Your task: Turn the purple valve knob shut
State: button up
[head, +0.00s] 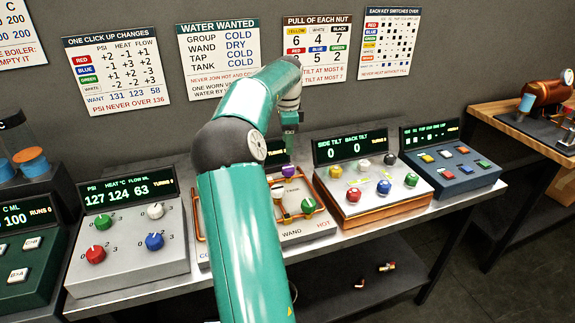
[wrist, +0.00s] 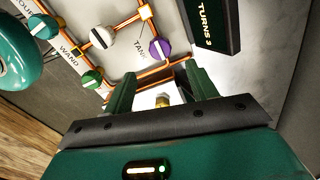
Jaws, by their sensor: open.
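The purple valve knob (wrist: 160,49) is a round knob with a pale bar across it, on the pipe by the TANK label in the wrist view. In the head view the purple knob (head: 288,171) shows at the back of the pipe panel, just right of my arm. My gripper (wrist: 160,80) is open, with two green fingers apart and nothing between them. The knob lies beyond the fingertips and is not touched. In the head view my gripper (head: 290,122) hangs above and behind the panel; its fingers are hard to make out there.
A dark TURNS display (wrist: 208,22) stands close beside the purple knob. A knob panel (head: 127,245) stands left and a tilt panel (head: 390,203) right.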

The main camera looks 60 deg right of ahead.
aim_at(288, 168)
notch_tip(288, 168, down, 9)
jog(key=shift+f, duration=0.15)
jog(key=c, duration=1)
